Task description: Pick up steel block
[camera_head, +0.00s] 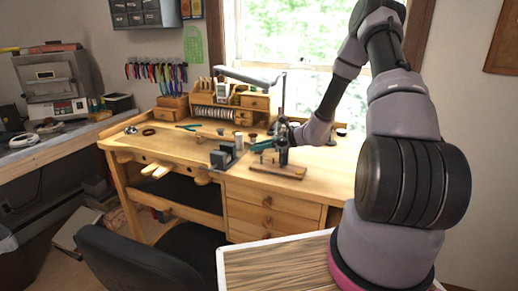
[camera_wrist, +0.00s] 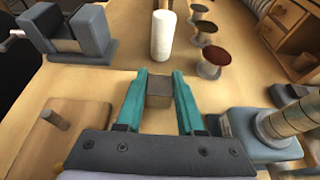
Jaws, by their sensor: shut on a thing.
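The steel block (camera_wrist: 159,92) is a small grey-brown cube between the teal fingers of my gripper (camera_wrist: 160,90) in the wrist view. The fingers press on its left and right sides. The wrist view does not show clearly whether the block touches the bench top. In the head view my gripper (camera_head: 262,146) is low over the wooden workbench (camera_head: 190,140), partly behind a small stand, and I cannot make out the block there.
A dark grey vise-like block (camera_wrist: 70,32) stands left in the wrist view. A white cylinder (camera_wrist: 163,35) and several brown-topped pieces (camera_wrist: 204,26) stand beyond the fingers. A stand (camera_head: 283,150) on a wooden base is close to my gripper. An office chair (camera_head: 140,260) is in front.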

